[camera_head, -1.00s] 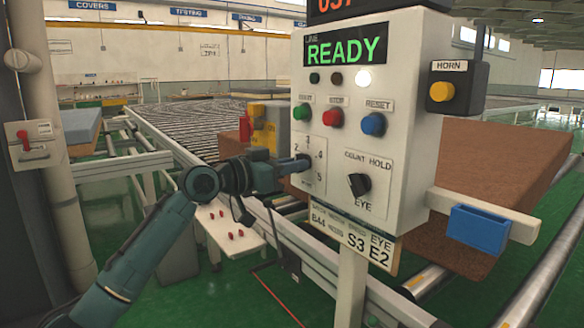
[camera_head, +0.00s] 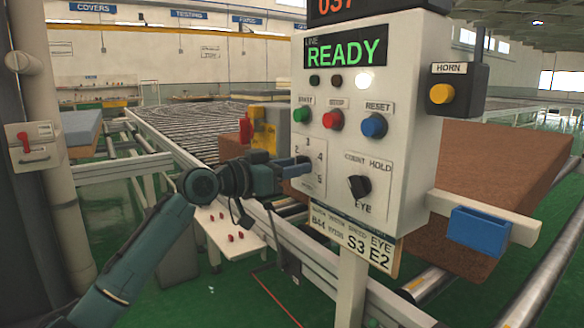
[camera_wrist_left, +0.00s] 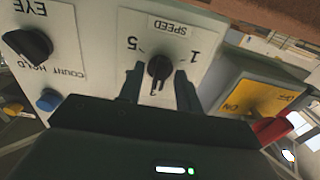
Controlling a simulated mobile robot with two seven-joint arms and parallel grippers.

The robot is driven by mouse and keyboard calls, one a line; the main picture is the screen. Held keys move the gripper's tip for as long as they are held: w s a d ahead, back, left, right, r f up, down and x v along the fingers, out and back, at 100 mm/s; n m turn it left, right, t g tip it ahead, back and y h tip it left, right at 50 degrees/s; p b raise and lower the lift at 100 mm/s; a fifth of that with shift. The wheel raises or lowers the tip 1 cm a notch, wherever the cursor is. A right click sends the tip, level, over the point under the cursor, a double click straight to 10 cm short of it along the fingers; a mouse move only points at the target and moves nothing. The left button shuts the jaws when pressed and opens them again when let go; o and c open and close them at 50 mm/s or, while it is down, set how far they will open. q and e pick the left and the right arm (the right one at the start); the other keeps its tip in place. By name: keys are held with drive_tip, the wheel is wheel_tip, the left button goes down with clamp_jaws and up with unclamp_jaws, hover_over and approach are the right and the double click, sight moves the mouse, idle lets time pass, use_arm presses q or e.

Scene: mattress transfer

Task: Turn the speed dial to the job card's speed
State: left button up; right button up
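The speed dial (camera_wrist_left: 160,67) is a dark round knob on the grey control box, on a plate marked SPEED. In the upside-down wrist view its light pointer mark seems to face the number at the bottom, which looks like 3. My left gripper (camera_head: 306,166) is at the dial in the head view. Its fingers (camera_wrist_left: 160,88) stand open on either side of the knob, with gaps visible. In the head view the knob is largely hidden behind the fingers. The job card (camera_head: 355,240) under the box reads S3 and E2. My right gripper is not in view.
The eye selector (camera_head: 359,187), start button (camera_head: 302,113), stop button (camera_head: 333,120) and reset button (camera_head: 374,125) are near the dial. A horn button (camera_head: 441,93) and blue bin (camera_head: 480,230) are to the right. A yellow switch box (camera_head: 264,130) stands close on the left.

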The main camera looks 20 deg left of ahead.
use_arm(q)
drive_tip(key=b+v, duration=0.1)
drive_tip(key=v, duration=1.2)
